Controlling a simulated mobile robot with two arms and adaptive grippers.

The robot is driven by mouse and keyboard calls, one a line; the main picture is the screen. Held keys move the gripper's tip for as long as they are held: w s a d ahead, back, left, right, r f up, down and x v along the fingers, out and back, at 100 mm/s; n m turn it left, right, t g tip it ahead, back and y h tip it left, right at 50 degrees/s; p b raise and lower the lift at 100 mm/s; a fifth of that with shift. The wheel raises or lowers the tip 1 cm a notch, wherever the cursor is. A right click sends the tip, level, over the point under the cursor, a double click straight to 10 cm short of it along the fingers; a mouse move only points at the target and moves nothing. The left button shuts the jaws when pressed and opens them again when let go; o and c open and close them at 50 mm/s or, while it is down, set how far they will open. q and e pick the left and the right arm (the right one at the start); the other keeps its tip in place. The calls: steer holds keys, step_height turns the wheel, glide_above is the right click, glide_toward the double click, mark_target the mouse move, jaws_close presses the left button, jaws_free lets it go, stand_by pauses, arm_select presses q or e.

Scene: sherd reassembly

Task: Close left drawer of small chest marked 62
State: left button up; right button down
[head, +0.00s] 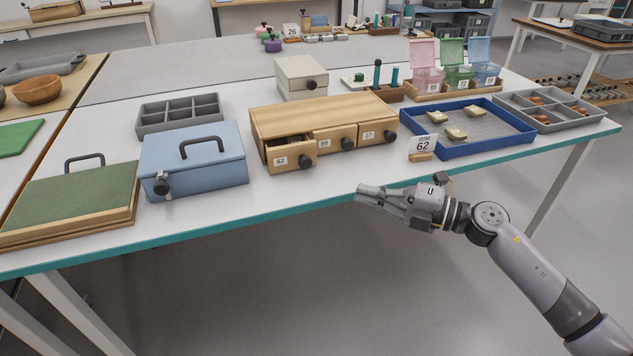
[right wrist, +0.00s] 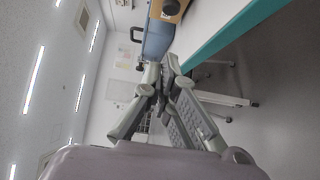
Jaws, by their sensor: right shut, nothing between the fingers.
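The small wooden chest (head: 320,112) stands near the front of the white table, with three drawers side by side. Its left drawer (head: 291,154), labelled 62, sticks out part way, with a dark round knob (head: 324,143) at its right end. The other two drawers, labelled 69 and 27, look closed. My right gripper (head: 360,192) is shut and empty in front of the table edge, apart from the chest, to the right of and below the left drawer. It also shows in the right wrist view (right wrist: 164,70), with part of the chest (right wrist: 172,8) at the top. My left gripper is not seen.
A blue box (head: 205,165) with a handle stands left of the chest. A card reading 62 (head: 422,145) and a blue tray (head: 520,130) with sherds are to the right. A small white box (head: 300,75) stands behind. Floor in front of the table is clear.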

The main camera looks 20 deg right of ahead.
steer(key=x, duration=1)
steer(key=shift+w+a+r, duration=0.1)
steer(key=shift+w+b, duration=0.35)
steer(key=shift+w, duration=0.9)
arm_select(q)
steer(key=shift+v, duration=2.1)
arm_select(e)
steer(key=shift+w, duration=0.65)
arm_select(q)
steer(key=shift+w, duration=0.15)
